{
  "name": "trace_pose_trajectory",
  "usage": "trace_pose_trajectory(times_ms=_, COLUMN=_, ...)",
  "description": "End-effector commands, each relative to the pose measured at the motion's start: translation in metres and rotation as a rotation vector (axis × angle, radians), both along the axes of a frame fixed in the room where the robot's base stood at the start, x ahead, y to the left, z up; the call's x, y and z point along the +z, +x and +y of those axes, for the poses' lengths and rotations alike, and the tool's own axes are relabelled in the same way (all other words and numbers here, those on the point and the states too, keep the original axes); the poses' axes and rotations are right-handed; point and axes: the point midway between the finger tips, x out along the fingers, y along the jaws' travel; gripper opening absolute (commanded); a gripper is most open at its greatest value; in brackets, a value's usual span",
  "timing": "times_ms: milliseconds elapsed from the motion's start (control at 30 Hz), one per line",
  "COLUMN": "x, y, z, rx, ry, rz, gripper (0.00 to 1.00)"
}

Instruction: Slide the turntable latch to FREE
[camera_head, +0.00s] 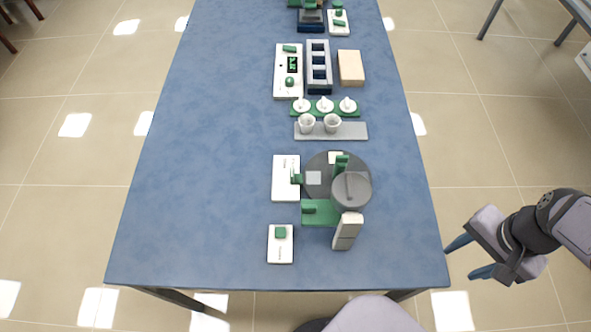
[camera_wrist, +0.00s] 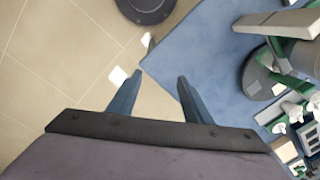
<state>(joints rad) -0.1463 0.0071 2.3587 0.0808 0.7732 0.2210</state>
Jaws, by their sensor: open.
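The turntable (camera_head: 318,190) is a dark grey disc on the near part of the blue table, with a lighter round grey piece (camera_head: 345,202) over its right side. In the wrist view the turntable (camera_wrist: 257,80) is partly hidden by green and pale parts. My gripper (camera_head: 459,262) is open and empty, off the table's right edge and well apart from the latch. Its two blue fingers also show in the wrist view (camera_wrist: 160,76).
A green block (camera_head: 322,216) and a tall pale box (camera_head: 347,231) stand just nearer than the turntable. A white box with a green button (camera_head: 281,246) is at the near left. Cups on a grey tray (camera_head: 352,131) stand behind. The table's left side is clear.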

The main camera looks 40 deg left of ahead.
Motion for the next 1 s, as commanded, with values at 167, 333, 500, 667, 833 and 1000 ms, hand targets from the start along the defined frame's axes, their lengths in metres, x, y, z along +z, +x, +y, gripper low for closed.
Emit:
trace_pose_trajectory(times_ms=167, x=-0.001, y=0.045, z=0.099, rx=-0.142, ry=0.077, rz=0.047, gripper=0.45)
trace_pose_trajectory(times_ms=333, x=-0.005, y=0.055, z=0.216, rx=-0.293, ry=0.144, rz=0.139, gripper=0.45)
trace_pose_trajectory(times_ms=500, x=-0.013, y=0.031, z=0.323, rx=-0.418, ry=0.179, rz=0.251, gripper=0.45)
trace_pose_trajectory(times_ms=667, x=-0.031, y=0.001, z=0.381, rx=-0.530, ry=0.154, rz=0.322, gripper=0.45)
trace_pose_trajectory(times_ms=833, x=-0.044, y=-0.022, z=0.414, rx=-0.608, ry=0.129, rz=0.363, gripper=0.45)
trace_pose_trajectory(times_ms=1000, x=-0.048, y=-0.029, z=0.422, rx=-0.633, ry=0.121, rz=0.374, gripper=0.45)
